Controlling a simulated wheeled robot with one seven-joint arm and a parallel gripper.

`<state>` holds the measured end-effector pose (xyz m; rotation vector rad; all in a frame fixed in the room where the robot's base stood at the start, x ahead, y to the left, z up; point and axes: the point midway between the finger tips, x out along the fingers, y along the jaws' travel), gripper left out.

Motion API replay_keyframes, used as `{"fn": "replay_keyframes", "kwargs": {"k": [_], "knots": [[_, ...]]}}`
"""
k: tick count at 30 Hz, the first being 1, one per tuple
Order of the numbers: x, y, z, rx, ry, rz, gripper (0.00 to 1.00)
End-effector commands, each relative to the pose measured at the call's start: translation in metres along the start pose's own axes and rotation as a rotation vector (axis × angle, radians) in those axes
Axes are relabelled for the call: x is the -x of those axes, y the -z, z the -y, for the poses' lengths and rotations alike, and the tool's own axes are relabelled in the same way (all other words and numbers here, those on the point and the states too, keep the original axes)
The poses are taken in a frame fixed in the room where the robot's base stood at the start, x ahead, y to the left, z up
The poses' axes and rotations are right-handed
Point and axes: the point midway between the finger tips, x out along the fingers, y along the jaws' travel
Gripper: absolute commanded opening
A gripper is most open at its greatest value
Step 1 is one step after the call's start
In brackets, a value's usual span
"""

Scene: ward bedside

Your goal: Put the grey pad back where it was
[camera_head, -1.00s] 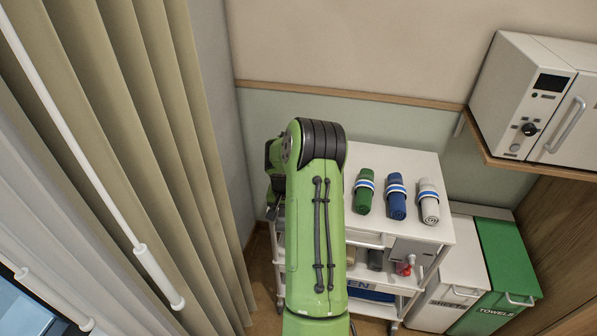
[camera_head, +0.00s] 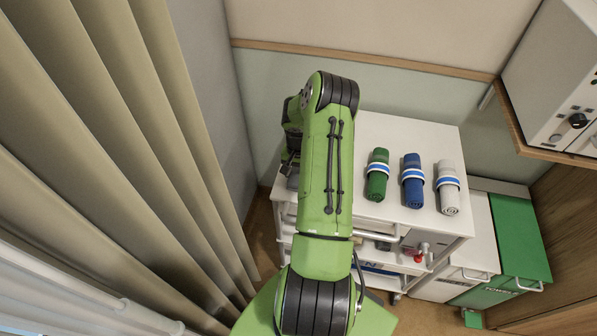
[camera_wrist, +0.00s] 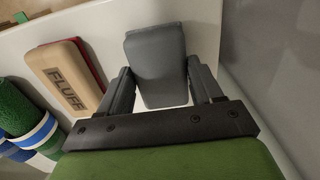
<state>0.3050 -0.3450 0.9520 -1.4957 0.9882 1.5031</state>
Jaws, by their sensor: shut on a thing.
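The grey pad (camera_wrist: 157,65) is a soft-edged block between the fingers of my gripper (camera_wrist: 160,72) in the wrist view. My gripper is shut on it. The pad shows over the white top of the trolley (camera_wrist: 108,18), near the top's right edge in that view. I cannot tell whether it touches the top. In the head view my green arm hides most of the gripper and the pad, at the left end of the trolley (camera_head: 395,132).
A beige FLUFF block (camera_wrist: 62,78) lies over a red one (camera_wrist: 88,55), left of the pad. Green (camera_head: 378,175), blue (camera_head: 412,181) and pale grey (camera_head: 448,187) banded rolls lie on the trolley's right side. Curtains (camera_head: 130,130) hang at left; bins (camera_head: 512,235) stand right.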

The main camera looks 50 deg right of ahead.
Motion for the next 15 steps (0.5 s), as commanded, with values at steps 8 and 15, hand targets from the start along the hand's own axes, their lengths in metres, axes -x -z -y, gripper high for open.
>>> {"fn": "replay_keyframes", "kwargs": {"k": [8,15], "knots": [[-0.0077,0.0003,-0.0001,0.000,0.000,-0.002,0.36],[-0.0080,0.0003,0.0000,0.000,0.000,-0.002,0.91]]}}
